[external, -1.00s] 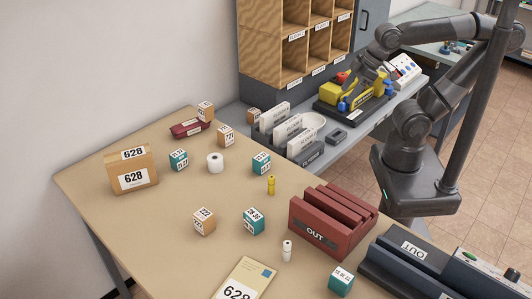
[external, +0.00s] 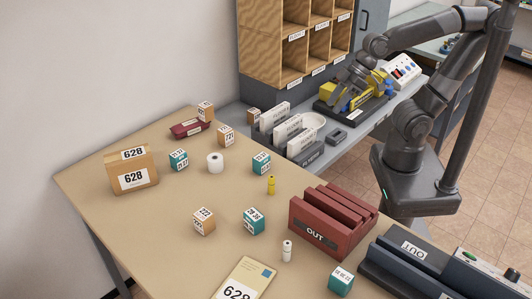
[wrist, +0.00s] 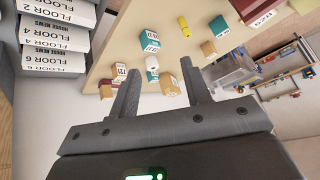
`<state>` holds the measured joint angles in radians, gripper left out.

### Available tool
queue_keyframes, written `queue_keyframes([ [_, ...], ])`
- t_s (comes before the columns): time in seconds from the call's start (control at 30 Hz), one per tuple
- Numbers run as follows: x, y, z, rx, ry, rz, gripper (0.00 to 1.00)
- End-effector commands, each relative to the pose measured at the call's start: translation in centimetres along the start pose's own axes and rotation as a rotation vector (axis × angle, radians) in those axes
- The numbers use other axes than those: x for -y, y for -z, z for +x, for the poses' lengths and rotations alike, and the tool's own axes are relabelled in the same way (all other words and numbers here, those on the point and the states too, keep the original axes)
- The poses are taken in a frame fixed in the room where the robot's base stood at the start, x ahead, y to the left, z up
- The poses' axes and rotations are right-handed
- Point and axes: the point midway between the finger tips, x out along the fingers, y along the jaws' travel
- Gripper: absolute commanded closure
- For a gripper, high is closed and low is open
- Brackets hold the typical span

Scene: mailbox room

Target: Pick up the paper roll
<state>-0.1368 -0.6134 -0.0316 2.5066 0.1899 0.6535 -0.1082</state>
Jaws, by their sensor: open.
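The paper roll (external: 215,163) is a small white cylinder standing on the tan table, between a teal box and the tan boxes. It also shows in the wrist view (wrist: 152,63), small and some way off, between the fingertips in the picture. My gripper (external: 350,90) is raised at the back right, over the grey side counter and well away from the roll. Its two fingers are spread with nothing between them in the wrist view (wrist: 160,68).
Teal and tan labelled boxes stand around the roll, with a larger 628 box (external: 133,172) to its left. A yellow bottle (external: 271,185) and red OUT rack (external: 335,220) are to the right.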

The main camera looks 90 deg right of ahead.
Motion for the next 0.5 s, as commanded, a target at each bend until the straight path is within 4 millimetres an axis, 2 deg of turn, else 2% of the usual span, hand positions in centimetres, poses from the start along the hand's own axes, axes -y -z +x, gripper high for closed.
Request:
queue_keyframes([
  [0.03, 1.6, 0.8, 1.8, -0.017, 0.049, -0.01, 0.56],
  [0.2, 5.8, 3.7, 6.9, -0.121, 0.144, 0.001, 0.56],
  [0.37, 8.3, 4.9, 11.7, -0.202, 0.13, 0.029, 0.56],
  [0.5, 9.2, 4.5, 15.5, -0.256, 0.043, 0.037, 0.56],
])
